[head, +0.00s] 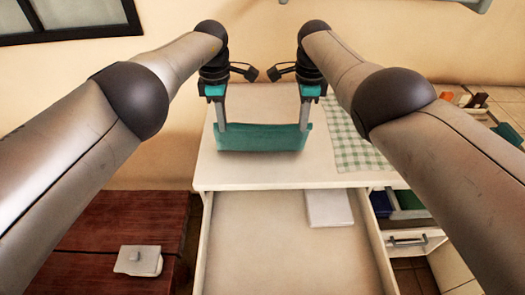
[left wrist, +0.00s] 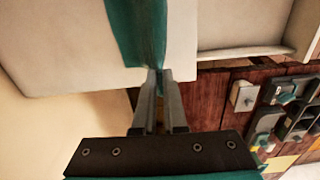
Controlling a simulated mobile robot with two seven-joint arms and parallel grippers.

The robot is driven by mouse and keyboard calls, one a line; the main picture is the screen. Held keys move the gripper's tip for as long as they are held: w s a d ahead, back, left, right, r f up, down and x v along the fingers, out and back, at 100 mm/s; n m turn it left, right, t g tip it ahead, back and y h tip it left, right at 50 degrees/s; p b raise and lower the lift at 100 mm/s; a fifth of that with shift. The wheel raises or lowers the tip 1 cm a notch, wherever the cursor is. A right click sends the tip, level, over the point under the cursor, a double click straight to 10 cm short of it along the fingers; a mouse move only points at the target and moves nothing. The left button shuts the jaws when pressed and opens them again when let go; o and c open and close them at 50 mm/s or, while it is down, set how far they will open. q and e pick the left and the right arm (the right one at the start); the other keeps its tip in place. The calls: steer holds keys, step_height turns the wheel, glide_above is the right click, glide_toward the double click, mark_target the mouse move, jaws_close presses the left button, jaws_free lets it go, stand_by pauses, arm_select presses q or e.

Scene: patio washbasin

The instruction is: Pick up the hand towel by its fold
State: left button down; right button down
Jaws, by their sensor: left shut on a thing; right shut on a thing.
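The teal hand towel (head: 262,138) hangs as a wide, narrow strip over the white counter (head: 240,172) in the head view. My left gripper (head: 222,128) is shut on the towel near its left end. My right gripper (head: 304,126) is shut on it near its right end. In the left wrist view, the fingertips of my left gripper (left wrist: 158,76) pinch the edge of the towel (left wrist: 140,30). I cannot tell whether the towel's lower edge touches the counter.
A green checked cloth (head: 355,140) lies on the counter to the right. Below, an open drawer (head: 275,240) holds a flat white item (head: 328,208). A dark red wooden bench (head: 85,225) at lower left carries a small pale object (head: 138,260). The wall is close behind.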

step_height(320, 180, up, 12)
steer(key=p, duration=1.1)
